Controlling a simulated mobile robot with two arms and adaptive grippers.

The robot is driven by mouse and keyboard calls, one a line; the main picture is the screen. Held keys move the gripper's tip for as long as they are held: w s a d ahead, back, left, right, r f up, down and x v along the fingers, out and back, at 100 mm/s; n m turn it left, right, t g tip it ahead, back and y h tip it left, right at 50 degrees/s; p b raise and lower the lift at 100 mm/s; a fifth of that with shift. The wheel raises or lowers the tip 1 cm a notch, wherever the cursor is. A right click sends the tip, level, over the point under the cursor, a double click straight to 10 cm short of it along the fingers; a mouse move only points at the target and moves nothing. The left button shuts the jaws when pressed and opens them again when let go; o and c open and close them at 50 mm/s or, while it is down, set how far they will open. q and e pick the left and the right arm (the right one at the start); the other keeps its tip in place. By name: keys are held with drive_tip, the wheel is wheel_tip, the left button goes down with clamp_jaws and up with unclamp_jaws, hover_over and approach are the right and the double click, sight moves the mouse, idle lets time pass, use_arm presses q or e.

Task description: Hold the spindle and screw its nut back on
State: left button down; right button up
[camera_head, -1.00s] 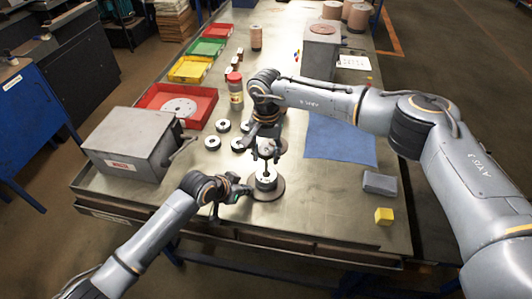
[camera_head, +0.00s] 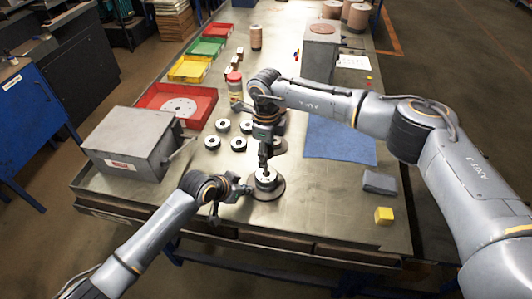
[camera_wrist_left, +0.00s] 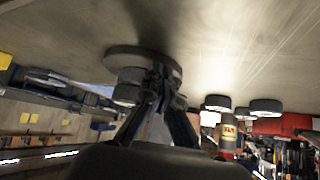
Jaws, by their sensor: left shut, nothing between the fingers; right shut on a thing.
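The spindle (camera_head: 267,182) stands upright on its round, dark base plate (camera_head: 276,192) near the table's front. In the left wrist view the base plate (camera_wrist_left: 120,58) and spindle body (camera_wrist_left: 127,90) appear upside down. My left gripper (camera_head: 243,188) is beside the spindle's left side; its fingers (camera_wrist_left: 163,85) are shut with nothing between them, close against the body. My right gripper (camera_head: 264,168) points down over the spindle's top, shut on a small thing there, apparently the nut. The fingers hide the nut, so its seating on the thread cannot be told.
Several pale ring-shaped discs (camera_head: 239,144) lie behind the spindle. A red-capped bottle (camera_head: 235,88) and red tray (camera_head: 180,105) stand farther back. A grey box (camera_head: 135,142) is at left. A blue cloth (camera_head: 340,138), grey block (camera_head: 380,183) and yellow cube (camera_head: 384,215) are at right.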

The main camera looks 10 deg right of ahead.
drive_tip(key=m, duration=0.8)
drive_tip(key=shift+f, duration=0.15)
drive_tip(key=o, duration=0.9)
drive_tip(key=shift+c, duration=0.2)
